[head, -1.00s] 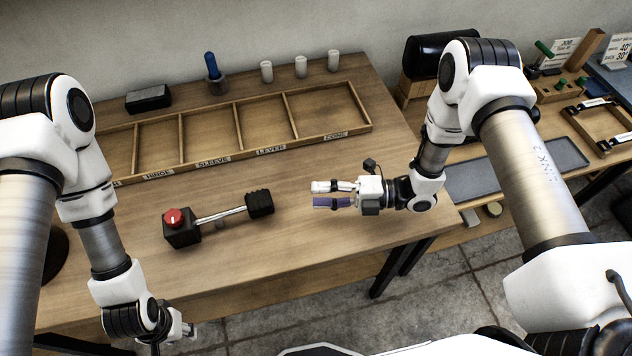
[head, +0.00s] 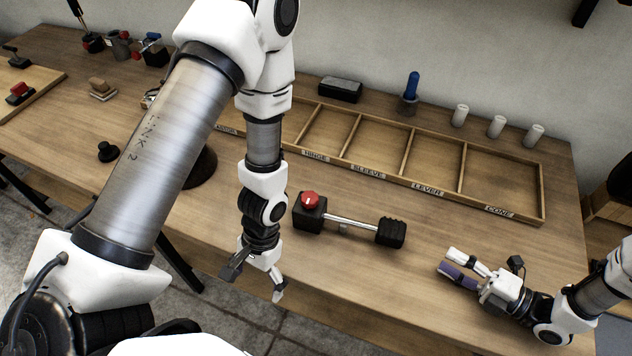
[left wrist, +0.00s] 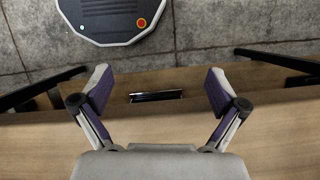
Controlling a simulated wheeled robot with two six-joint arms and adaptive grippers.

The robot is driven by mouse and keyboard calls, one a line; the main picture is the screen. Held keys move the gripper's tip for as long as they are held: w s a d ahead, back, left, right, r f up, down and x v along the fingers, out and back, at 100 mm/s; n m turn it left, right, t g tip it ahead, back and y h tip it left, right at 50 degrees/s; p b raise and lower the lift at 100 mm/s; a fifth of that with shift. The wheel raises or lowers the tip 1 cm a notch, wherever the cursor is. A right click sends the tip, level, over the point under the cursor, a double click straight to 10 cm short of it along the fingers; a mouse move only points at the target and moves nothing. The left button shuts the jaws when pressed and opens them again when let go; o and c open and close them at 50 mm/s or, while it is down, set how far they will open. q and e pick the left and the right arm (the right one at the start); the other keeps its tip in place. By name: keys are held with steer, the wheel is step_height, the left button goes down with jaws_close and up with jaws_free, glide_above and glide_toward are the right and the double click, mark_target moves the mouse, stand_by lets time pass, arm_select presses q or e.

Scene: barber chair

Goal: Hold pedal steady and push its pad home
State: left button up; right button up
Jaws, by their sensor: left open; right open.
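The pedal has a black block (head: 309,217) with a red knob (head: 309,200), a metal rod (head: 350,222) running right, and a ribbed black pad (head: 390,233) on the rod's right end. It lies on the bench in front of the divided tray. My left gripper (head: 254,283) is open and empty at the bench's front edge, left of and nearer than the block. In the left wrist view its spread fingers (left wrist: 158,92) have nothing between them in their grip. My right gripper (head: 453,264) is open and empty, right of the pad, its fingers pointing left towards it.
The divided wooden tray (head: 430,190) with labelled compartments lies behind the pedal. A blue-handled tool (head: 411,90), white cylinders (head: 497,127) and a dark block (head: 340,89) stand behind it. A small black knob (head: 108,152) is at left. Bench between pad and right gripper is clear.

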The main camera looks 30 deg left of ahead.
arm_select(q)
step_height(320, 180, up, 6)
steer(key=w+a+g+y, duration=0.1)
steer(key=w+a, duration=0.1)
steer(key=w, duration=0.1)
step_height(320, 180, up, 5)
steer(key=n+t, duration=0.3)
steer(key=t, duration=0.2)
glide_above(310, 220)
steer(key=w+a, duration=0.2)
steer(key=w, duration=0.3)
steer(key=shift+w+d+h, duration=0.1)
steer(key=shift+h, duration=0.3)
step_height(310, 220, down, 8)
steer(key=shift+r, duration=0.2)
steer(key=c, duration=1.8)
